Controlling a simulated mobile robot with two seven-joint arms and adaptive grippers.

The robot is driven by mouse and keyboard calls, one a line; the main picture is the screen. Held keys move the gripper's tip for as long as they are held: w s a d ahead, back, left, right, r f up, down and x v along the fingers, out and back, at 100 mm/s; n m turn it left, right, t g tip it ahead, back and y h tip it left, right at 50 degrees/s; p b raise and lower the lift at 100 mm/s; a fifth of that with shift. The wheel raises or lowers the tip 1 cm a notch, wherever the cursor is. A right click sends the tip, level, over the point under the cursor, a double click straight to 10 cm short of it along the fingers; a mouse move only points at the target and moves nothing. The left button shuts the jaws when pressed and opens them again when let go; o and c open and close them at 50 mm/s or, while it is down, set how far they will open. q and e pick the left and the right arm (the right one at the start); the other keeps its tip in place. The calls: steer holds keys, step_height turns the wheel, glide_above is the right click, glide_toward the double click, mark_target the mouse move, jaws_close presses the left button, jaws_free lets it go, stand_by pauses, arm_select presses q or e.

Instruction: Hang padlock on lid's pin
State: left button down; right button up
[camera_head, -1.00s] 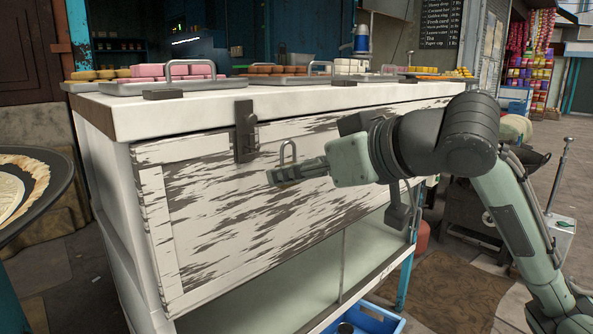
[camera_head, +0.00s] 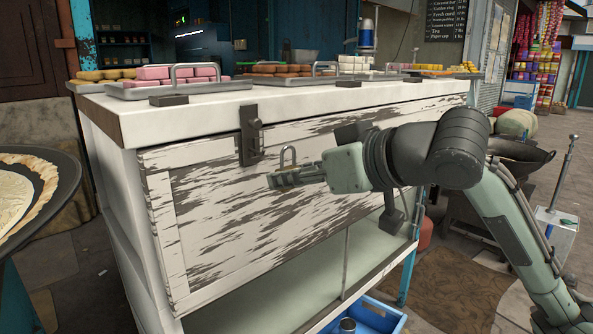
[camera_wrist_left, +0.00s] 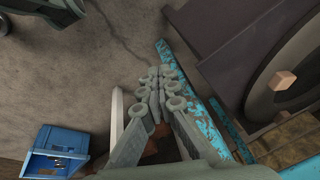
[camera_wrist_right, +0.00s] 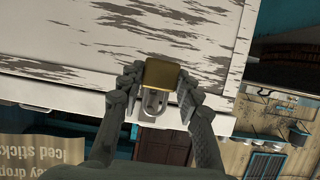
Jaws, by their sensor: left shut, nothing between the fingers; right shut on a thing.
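My right gripper (camera_head: 292,178) is shut on the padlock and holds it in front of the white chest, right of and a little below the dark latch. The padlock's grey shackle (camera_head: 288,156) sticks up above the fingers; its brass body (camera_wrist_right: 161,74) shows between the fingers in the right wrist view. The dark latch (camera_head: 250,135) hangs over the edge of the lid (camera_head: 200,117) on the chest front. The pin itself is too small to make out. The padlock is apart from the latch. My left gripper (camera_wrist_left: 157,75) is shut and empty, seen only in the left wrist view.
Trays of sweets (camera_head: 180,88) stand on the lid. A dark round pan with flatbread (camera_head: 35,190) is at the left edge. A blue crate (camera_head: 375,316) lies below the chest. The space before the latch is free.

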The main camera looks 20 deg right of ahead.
mark_target(251, 173)
steer(key=shift+w+a+p, duration=0.15)
steer(key=shift+w+p, duration=0.3)
steer(key=shift+p, duration=0.85)
steer(key=shift+w+a+f, duration=0.1)
steer(key=shift+w, duration=0.15)
steer(key=shift+w+a, duration=0.2)
steer(key=shift+w, duration=0.3)
steer(key=shift+w+a, duration=0.15)
steer(key=shift+w, duration=0.3)
steer(key=shift+w+a+f, duration=0.15)
steer(key=shift+w+a, duration=0.15)
steer(key=shift+w, duration=0.55)
steer(key=shift+w+a+f, duration=0.1)
steer(key=shift+w+a, duration=0.2)
steer(key=shift+w, duration=0.5)
steer(key=shift+w+f, duration=0.15)
arm_select(q)
steer(key=s+f, duration=0.4)
steer(key=f, duration=0.3)
steer(key=shift+a+f+g, duration=0.25)
steer(key=shift+f+g, duration=0.05)
steer(key=shift+g, duration=0.1)
arm_select(e)
steer(key=shift+w+a+f, duration=0.2)
steer(key=shift+w+f, duration=0.1)
steer(key=shift+w, duration=0.05)
